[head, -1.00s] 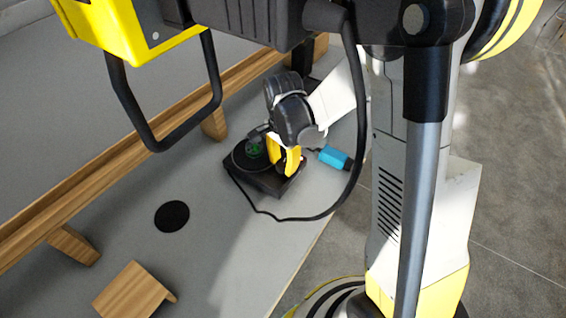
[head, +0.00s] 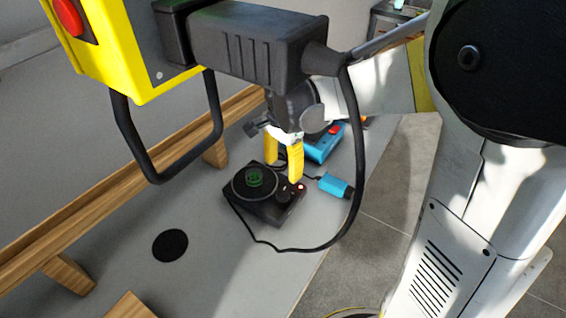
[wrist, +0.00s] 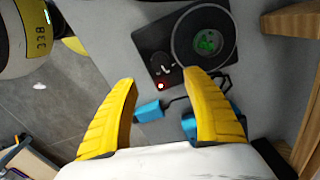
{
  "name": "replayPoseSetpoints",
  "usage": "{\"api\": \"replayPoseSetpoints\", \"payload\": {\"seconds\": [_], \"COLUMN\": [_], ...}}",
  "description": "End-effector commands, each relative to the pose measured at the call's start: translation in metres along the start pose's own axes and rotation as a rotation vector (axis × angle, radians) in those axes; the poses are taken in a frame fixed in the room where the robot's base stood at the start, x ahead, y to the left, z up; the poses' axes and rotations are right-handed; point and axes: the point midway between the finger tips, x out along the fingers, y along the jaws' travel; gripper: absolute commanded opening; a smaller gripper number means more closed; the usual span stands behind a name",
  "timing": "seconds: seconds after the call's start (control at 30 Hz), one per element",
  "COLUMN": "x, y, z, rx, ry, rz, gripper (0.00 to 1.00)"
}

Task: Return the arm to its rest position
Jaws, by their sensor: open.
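My gripper (head: 283,160) has two yellow fingers, spread apart with nothing between them. In the head view it hangs fingers down over the back edge of a black turntable-like device (head: 262,207), and looks raised above it. The wrist view shows the open fingers (wrist: 165,112) with the device (wrist: 160,52) beyond the tips. The device has a round plate with a green piece (head: 254,178), a dark knob and a lit red light. The exact gap between fingertips and device is hard to tell.
A blue block on a cable (head: 335,186) lies right of the device. A blue box (head: 325,143) stands behind the gripper. A black disc (head: 170,245) lies on the grey table (head: 215,275). A wooden rail (head: 110,185) runs along the left. Grey floor (head: 395,200) lies right of the table edge.

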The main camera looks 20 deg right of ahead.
Motion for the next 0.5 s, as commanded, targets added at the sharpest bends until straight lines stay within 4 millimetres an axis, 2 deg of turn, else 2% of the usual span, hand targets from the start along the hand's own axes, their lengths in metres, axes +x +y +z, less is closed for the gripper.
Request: {"api": "replayPoseSetpoints", "payload": {"seconds": [0.17,0.5], "x": [-0.0126,-0.0134], "y": [0.0004,0.0002], "z": [0.0002,0.0001], "rx": [0.0,0.0], "ry": [0.0,0.0], "rz": [0.0,0.0], "gripper": [0.58,0.58]}}
